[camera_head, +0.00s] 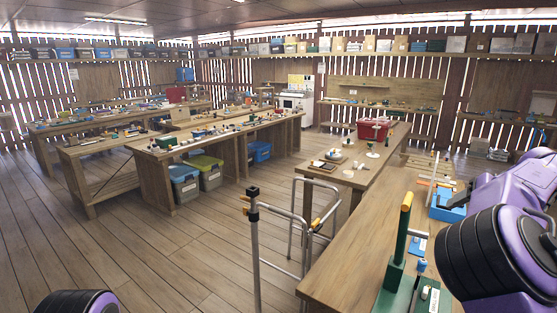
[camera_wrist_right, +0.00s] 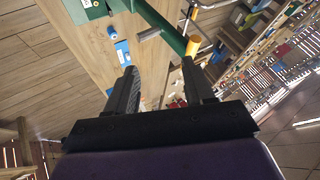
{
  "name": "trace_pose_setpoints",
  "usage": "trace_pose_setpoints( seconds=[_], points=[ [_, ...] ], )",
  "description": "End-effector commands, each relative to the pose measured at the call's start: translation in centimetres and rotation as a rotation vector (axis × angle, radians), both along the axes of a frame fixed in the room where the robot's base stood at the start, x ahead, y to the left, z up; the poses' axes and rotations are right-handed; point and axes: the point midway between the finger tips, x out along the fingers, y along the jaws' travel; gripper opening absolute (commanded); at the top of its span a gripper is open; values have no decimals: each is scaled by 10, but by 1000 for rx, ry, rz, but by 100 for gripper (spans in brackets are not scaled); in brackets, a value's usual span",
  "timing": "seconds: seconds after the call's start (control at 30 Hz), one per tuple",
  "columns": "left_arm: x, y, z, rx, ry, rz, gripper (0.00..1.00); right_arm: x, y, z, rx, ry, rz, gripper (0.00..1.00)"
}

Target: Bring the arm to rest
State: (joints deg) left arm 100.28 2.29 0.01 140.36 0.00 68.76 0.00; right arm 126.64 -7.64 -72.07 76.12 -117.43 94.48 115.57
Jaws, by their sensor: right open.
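My right arm (camera_head: 500,240), purple with black bands, comes in at the right edge of the head view, over the near bench. Its gripper fingers do not show there clearly. In the right wrist view, my right gripper (camera_wrist_right: 160,80) is open, its two black fingers apart with nothing between them. Beyond the fingertips are a green tool with a yellow-orange handle end (camera_wrist_right: 193,45) and the wooden bench top. Of my left arm, only a black and purple part (camera_head: 78,303) shows at the bottom left of the head view; its gripper is out of view.
The near bench (camera_head: 345,245) holds a green upright tool with a yellow handle (camera_head: 401,228) and a blue tray (camera_head: 447,206) close to my right arm. A grey metal frame (camera_head: 256,245) stands left of the bench. Lidded bins (camera_head: 185,187) sit under another bench. Floor at left is clear.

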Motion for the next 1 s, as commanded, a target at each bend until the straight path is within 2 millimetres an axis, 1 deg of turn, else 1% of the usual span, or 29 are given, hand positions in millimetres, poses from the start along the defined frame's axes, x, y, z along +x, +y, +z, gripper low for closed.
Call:
trace_pose_setpoints(
  seconds=[0.17, 0.27, 0.37, 0.43, 0.47, 0.5, 0.57, 0.6, 0.67, 0.7, 0.77, 0.8, 0.87, 0.9, 0.97, 1.0],
  points=[
    [0, 0, 0, 0, 0, 0, 43, 7, -2, 1, -92, -123, 122, 53],
    [0, 0, 0, 0, 0, 0, 43, 13, -1, -6, -143, -232, 194, 53],
    [0, 0, -3, -1, 1, 0, 43, 19, 1, -27, -192, -359, 245, 53],
    [0, 0, -8, -1, 1, 0, 43, 20, 3, -57, -232, -451, 255, 53],
    [0, 0, -10, -1, 1, 0, 43, 20, 4, -76, -254, -489, 250, 53],
    [0, 0, -15, -1, 1, 0, 43, 17, 5, -106, -288, -534, 228, 53],
    [0, 0, -23, -1, 1, 0, 43, 6, 7, -157, -344, -571, 176, 53],
    [0, 0, -28, -1, 1, 0, 43, -5, 8, -192, -382, -572, 133, 53],
    [0, 0, -35, -1, 1, 0, 43, -25, 13, -242, -435, -542, 70, 53],
    [0, 0, -40, -1, 1, 0, 43, -42, 18, -275, -464, -505, 32, 53],
    [0, 0, -46, -1, 1, 0, 43, -70, 27, -321, -500, -433, -17, 53],
    [0, 0, -51, -1, 1, 0, 43, -91, 34, -350, -520, -376, -45, 53],
    [0, 0, -58, -1, 1, 0, 43, -125, 48, -391, -542, -281, -77, 53],
    [0, 0, -62, -1, 1, 0, 43, -150, 58, -417, -551, -213, -97, 53],
    [0, 0, -70, -1, 1, 0, 43, -189, 76, -452, -555, -104, -118, 53],
    [0, 0, -75, -1, 1, 0, 43, -216, 89, -472, -553, -31, -131, 53]
  ],
)
